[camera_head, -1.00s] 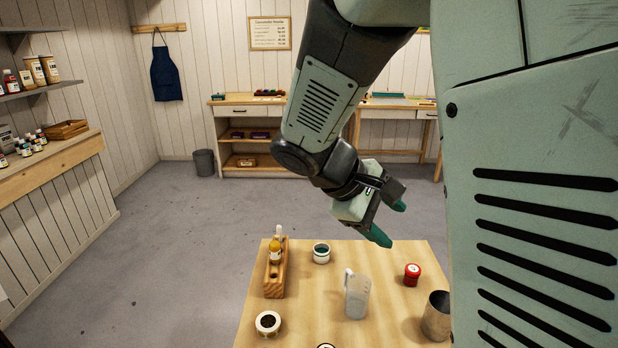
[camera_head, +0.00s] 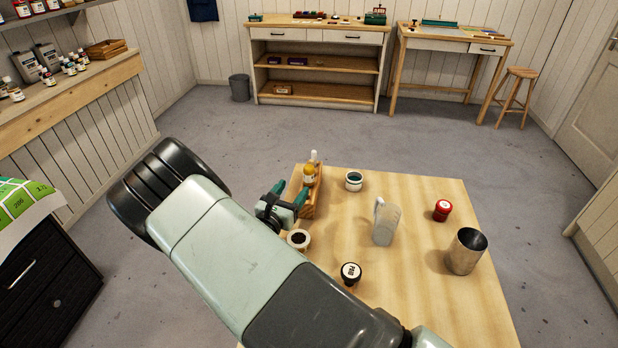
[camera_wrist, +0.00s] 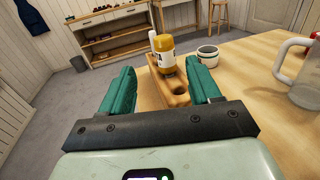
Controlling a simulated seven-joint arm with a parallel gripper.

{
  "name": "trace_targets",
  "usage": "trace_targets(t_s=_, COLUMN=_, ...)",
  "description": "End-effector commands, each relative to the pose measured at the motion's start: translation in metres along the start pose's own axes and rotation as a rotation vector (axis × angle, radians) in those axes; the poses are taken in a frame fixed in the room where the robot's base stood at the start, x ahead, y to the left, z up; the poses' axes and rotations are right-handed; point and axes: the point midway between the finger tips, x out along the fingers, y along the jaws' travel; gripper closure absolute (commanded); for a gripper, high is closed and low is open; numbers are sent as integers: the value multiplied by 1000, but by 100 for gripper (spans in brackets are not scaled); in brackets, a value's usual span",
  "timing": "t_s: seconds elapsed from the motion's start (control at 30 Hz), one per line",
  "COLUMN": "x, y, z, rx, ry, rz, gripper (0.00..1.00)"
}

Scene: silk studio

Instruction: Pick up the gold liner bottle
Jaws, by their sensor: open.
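In the wrist view the gold liner bottle (camera_wrist: 163,58) shows a pale label and sits at the far end of the rack (camera_wrist: 177,97), beyond an empty hole. My gripper (camera_head: 291,193) is at the near left of the rack. Its teal fingers, also in the wrist view (camera_wrist: 160,85), are open with nothing held. The bottle appears between and beyond the fingertips, apart from them. The rack's lower part is partly hidden.
A white jar with dark content (camera_head: 299,239) is close to my gripper.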

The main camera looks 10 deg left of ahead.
Motion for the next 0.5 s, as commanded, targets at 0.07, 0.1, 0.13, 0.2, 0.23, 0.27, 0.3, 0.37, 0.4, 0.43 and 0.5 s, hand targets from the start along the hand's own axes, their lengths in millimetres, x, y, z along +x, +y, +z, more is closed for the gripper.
trace_targets(t_s=0.07, x=13, y=-1, z=0, rx=-1, ry=-2, rz=-1, gripper=38)
trace_targets(t_s=0.1, x=20, y=-2, z=0, rx=0, ry=-2, rz=-3, gripper=38)
trace_targets(t_s=0.13, x=25, y=-2, z=0, rx=-1, ry=-2, rz=-4, gripper=38)
trace_targets(t_s=0.2, x=36, y=-2, z=0, rx=1, ry=-1, rz=-3, gripper=38)
trace_targets(t_s=0.23, x=40, y=-2, z=0, rx=1, ry=-1, rz=-3, gripper=38)
trace_targets(t_s=0.27, x=43, y=-2, z=0, rx=1, ry=-1, rz=-3, gripper=38)
trace_targets(t_s=0.3, x=46, y=-2, z=0, rx=1, ry=-1, rz=-3, gripper=38)
trace_targets(t_s=0.37, x=50, y=-2, z=0, rx=0, ry=0, rz=-3, gripper=38)
trace_targets(t_s=0.4, x=52, y=-2, z=0, rx=0, ry=0, rz=-4, gripper=38)
trace_targets(t_s=0.43, x=55, y=-3, z=0, rx=0, ry=0, rz=-4, gripper=38)
trace_targets(t_s=0.5, x=63, y=-4, z=0, rx=0, ry=0, rz=-5, gripper=38)
